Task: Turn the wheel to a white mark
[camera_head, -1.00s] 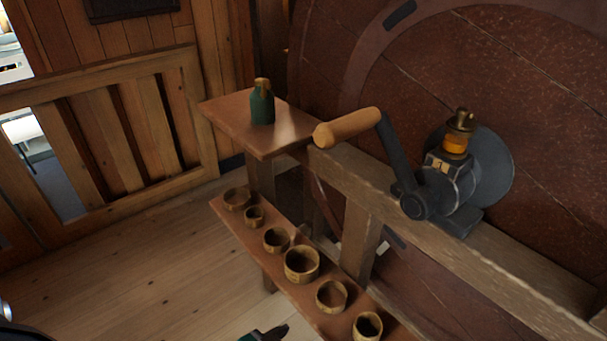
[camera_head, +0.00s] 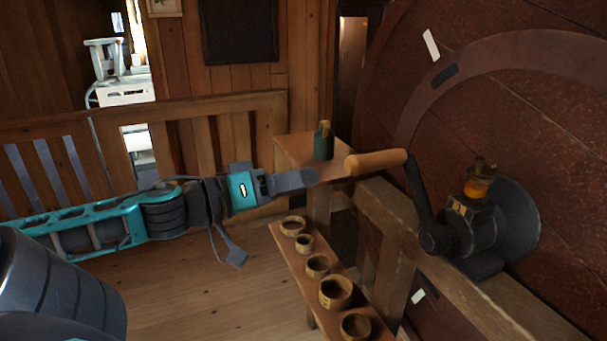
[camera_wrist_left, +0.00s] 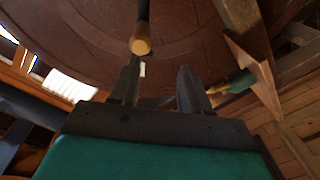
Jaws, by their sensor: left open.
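The large dark red wheel (camera_head: 530,85) fills the right of the head view. A white mark (camera_head: 431,45) lies near its upper rim and another white patch (camera_head: 418,297) shows low, by the beam. A crank with a wooden grip (camera_head: 376,161) sticks out left from a dark metal housing (camera_head: 480,235). My left gripper (camera_head: 314,180) is open and empty, left of the grip and apart from it. In the left wrist view, the grip's round end (camera_wrist_left: 142,46) shows beyond the open fingers (camera_wrist_left: 158,78). My right gripper is out of view.
A green bottle (camera_head: 323,144) stands on a small wooden shelf (camera_head: 290,146) close behind my left gripper. A lower plank (camera_head: 318,285) holds several wooden cups. A wooden beam (camera_head: 395,215) runs under the crank. A slatted railing (camera_head: 220,104) stands behind; floor at left is clear.

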